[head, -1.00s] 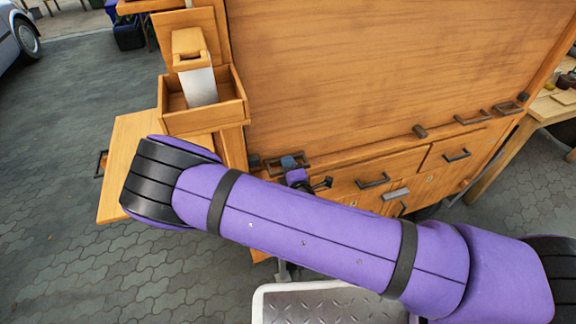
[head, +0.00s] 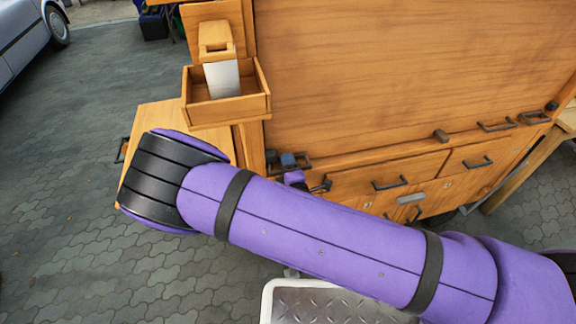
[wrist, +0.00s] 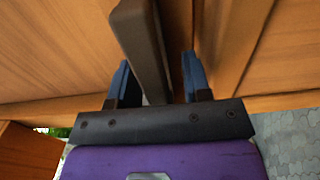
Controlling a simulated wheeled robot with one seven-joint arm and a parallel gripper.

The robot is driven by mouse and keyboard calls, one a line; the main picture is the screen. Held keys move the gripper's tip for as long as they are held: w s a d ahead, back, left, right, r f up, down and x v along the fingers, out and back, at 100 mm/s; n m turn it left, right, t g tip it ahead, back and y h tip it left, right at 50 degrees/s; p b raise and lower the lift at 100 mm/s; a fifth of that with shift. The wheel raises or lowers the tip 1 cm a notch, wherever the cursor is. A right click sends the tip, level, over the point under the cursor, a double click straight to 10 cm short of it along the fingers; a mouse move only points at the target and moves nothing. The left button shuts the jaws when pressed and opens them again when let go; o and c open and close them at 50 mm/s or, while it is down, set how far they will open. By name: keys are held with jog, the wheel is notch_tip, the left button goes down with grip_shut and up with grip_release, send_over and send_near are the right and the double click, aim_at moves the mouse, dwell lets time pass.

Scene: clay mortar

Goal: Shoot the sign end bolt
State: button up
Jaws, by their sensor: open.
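My gripper (wrist: 157,70) shows in the wrist view with two blue fingers apart. A dark brown bar (wrist: 140,38) stands between the fingers and runs up the picture; I cannot tell whether a finger touches it. In the head view my gripper (head: 280,158) is small and partly behind my purple arm, at the lower left corner of the large wooden panel (head: 400,70). A dark metal loop (head: 304,161) shows beside it. Which fitting is the sign end bolt is not clear; the bar between my fingers may be part of it.
An open wooden box (head: 230,108) with a white card is fixed left of the panel, above a wooden shelf (head: 165,116). Drawers with dark handles (head: 390,184) are below the panel. A dark block (head: 441,135) sits on the ledge. Paved floor (head: 60,200) is clear at left.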

jog(key=v, duration=1)
jog(key=shift+s, duration=0.4)
jog(key=shift+d, duration=0.1)
jog(key=w+d+r+m+g+h, duration=0.3)
jog(key=w+r+m+g+h, duration=0.3)
jog(key=r+m, duration=0.45)
jog(key=d+r+m+g+y, duration=0.2)
jog(key=d+r+m, duration=0.15)
jog(key=r, duration=0.45)
jog(key=d+r+m+g+y, duration=0.15)
jog(key=d+r, duration=0.25)
jog(key=r, duration=0.4)
jog(key=s+d+r+m+g, duration=0.25)
jog(key=s+d+r, duration=0.45)
jog(key=d+r, duration=0.35)
jog(key=s+d+r+m+h, duration=0.1)
jog(key=s+d+r, duration=0.3)
jog(key=s, duration=0.3)
jog(key=s+d+r+m+h, duration=0.1)
jog(key=s+d+r, duration=0.3)
jog(key=s, duration=0.4)
jog(key=shift+s+d+m, duration=0.25)
jog(key=shift+s+m, duration=0.05)
jog(key=shift+m, duration=0.3)
